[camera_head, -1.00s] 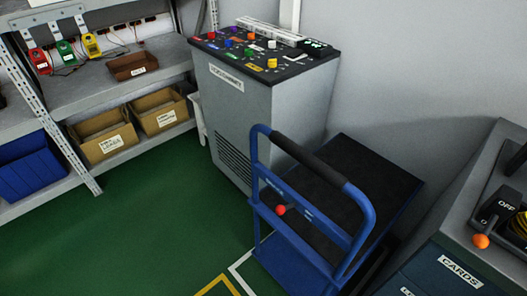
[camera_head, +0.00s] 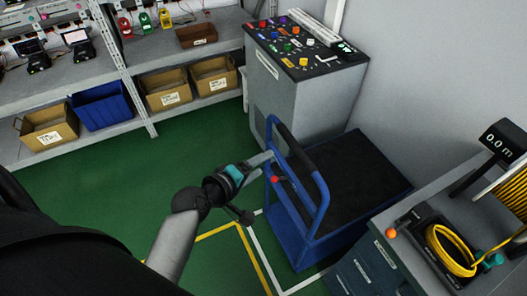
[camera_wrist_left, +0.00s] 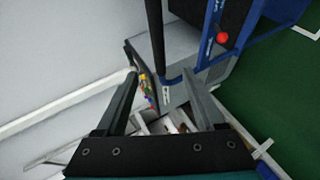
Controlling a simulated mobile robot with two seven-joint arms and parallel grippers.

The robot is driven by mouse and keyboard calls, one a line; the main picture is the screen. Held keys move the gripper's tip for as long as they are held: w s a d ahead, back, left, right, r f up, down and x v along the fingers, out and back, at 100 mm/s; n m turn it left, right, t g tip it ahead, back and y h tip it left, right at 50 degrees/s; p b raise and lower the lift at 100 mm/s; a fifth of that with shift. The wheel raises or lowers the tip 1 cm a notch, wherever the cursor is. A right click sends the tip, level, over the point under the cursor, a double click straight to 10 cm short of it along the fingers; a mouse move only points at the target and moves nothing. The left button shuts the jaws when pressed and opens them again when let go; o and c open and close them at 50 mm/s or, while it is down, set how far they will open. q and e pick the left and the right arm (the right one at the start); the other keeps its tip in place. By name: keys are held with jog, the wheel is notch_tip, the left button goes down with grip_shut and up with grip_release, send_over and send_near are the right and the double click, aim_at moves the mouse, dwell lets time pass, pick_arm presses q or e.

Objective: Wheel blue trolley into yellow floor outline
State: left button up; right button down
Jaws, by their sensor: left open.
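The blue trolley (camera_head: 358,178), with a black deck and a push handle (camera_head: 301,160) with a black grip, stands between the grey cabinet and the drawer unit. A red knob (camera_head: 274,179) is on its frame. The yellow floor outline (camera_head: 256,262) shows in part on the green floor left of the trolley; my arm hides some of it. My left gripper (camera_head: 264,158) is at the left side of the handle. In the left wrist view its fingers (camera_wrist_left: 158,62) are apart, with the handle (camera_wrist_left: 156,30) showing between them; contact cannot be told. My right gripper is not in view.
A white floor line (camera_head: 252,245) runs beside the trolley, next to the yellow one. The grey cabinet (camera_head: 300,100) stands close behind the trolley, the drawer unit (camera_head: 370,275) close at right. Shelves with bins (camera_head: 103,107) line the back left. Green floor (camera_head: 110,190) at left is open.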

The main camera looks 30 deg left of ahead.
pick_arm(q)
jog(key=b+x, duration=0.3)
jog(key=x, duration=1.2)
jog(key=shift+w+r, duration=0.15)
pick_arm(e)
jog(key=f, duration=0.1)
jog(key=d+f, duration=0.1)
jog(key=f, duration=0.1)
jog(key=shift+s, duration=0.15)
pick_arm(q)
grip_shut()
grip_release()
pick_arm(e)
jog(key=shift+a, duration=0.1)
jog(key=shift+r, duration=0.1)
pick_arm(q)
jog(key=shift+s+a+r, duration=0.1)
jog(key=shift+s+r, duration=0.15)
jog(key=shift+s, duration=0.25)
jog(key=p, duration=0.3)
send_near(291, 147)
jog(key=shift+v, duration=3)
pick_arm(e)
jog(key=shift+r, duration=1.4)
